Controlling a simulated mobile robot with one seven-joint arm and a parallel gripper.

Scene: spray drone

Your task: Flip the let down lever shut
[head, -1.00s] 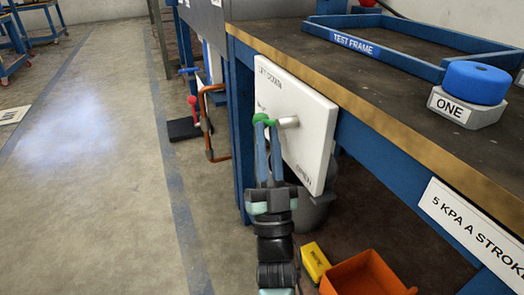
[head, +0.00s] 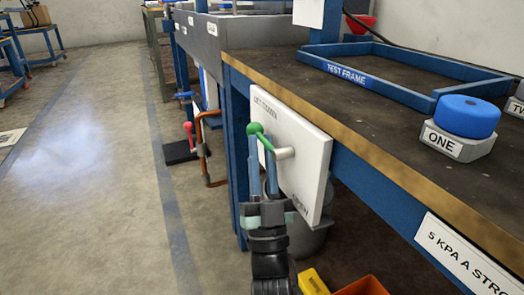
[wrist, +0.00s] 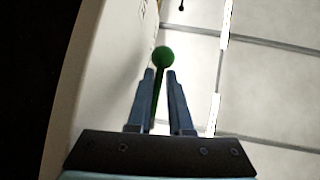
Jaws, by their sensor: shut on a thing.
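The let down lever is a green lever with a round knob (head: 254,128), mounted on a pale pivot stub on a white panel (head: 305,150) at the side of the bench. The panel reads LET DOWN near its top; smaller lettering near its bottom is hard to read. The lever slants from the pivot up and left to the knob. My gripper (head: 263,160) is at the lever with its blue fingers upright. In the wrist view the green shaft runs between the two fingertips (wrist: 160,75), and the green knob (wrist: 162,57) sticks out beyond them.
The workbench (head: 385,125) carries a blue test frame (head: 350,75) and a blue knob on a block marked ONE (head: 466,116). Below are a grey bucket (head: 308,235), a yellow box (head: 313,282) and an orange bin (head: 362,286). The floor left of the bench is open.

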